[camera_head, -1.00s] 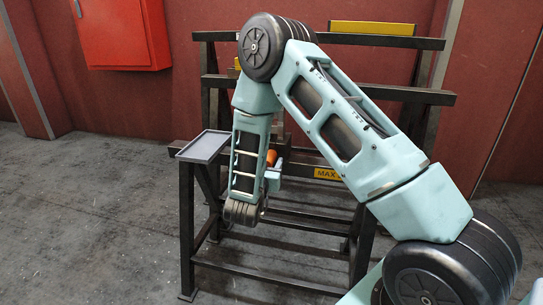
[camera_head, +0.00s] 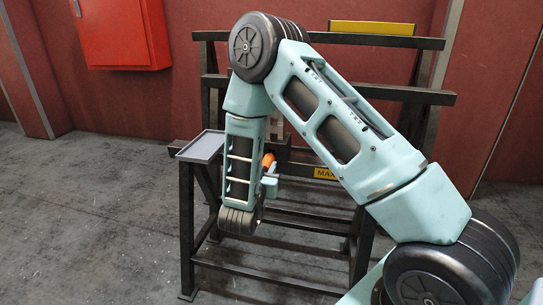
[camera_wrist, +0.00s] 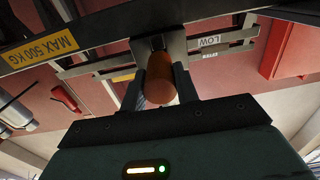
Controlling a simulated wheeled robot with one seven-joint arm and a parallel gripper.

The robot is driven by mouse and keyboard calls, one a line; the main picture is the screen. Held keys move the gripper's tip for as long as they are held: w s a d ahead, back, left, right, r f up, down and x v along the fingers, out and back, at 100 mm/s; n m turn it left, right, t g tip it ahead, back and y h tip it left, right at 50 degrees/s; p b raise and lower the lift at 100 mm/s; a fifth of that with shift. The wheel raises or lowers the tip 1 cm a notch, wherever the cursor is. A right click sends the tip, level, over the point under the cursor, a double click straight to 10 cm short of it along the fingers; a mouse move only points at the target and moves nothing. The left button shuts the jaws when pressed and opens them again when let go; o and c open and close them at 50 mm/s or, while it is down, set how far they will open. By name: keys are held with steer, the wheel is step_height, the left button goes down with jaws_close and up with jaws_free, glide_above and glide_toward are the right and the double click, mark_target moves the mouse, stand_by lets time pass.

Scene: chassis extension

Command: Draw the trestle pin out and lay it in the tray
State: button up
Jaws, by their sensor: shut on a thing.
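The trestle pin (camera_wrist: 161,84) shows as an orange cylinder between the two dark fingers of my gripper (camera_wrist: 160,76) in the wrist view. My gripper is shut on it. Past the pin is a grey metal bracket (camera_wrist: 178,46) on the trestle beam; I cannot tell how deep the pin sits in it. In the head view the pin's orange end (camera_head: 268,160) shows just right of my forearm, which hides much of the gripper. The grey tray (camera_head: 203,147) is empty, at the trestle's left end, left of my forearm.
The dark trestle (camera_head: 187,230) stands on a concrete floor, with another dark frame (camera_head: 385,94) behind it. A yellow load label (camera_head: 326,174) marks the beam. A red wall box (camera_head: 120,35) hangs at the back left. The floor at left is clear.

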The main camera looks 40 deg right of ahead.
steer(key=v, duration=0.7)
steer(key=shift+s+a, duration=0.25)
steer(key=shift+a, duration=0.1)
stand_by(0.7)
steer(key=shift+r, duration=0.1)
steer(key=shift+s+a+r+p, duration=0.3)
steer(key=shift+a+r+p, duration=0.05)
steer(key=shift+r+p, duration=0.35)
steer(key=shift+s+a+r+p, duration=0.3)
steer(key=shift+a+r+p, duration=0.1)
steer(key=shift+r+p, duration=0.3)
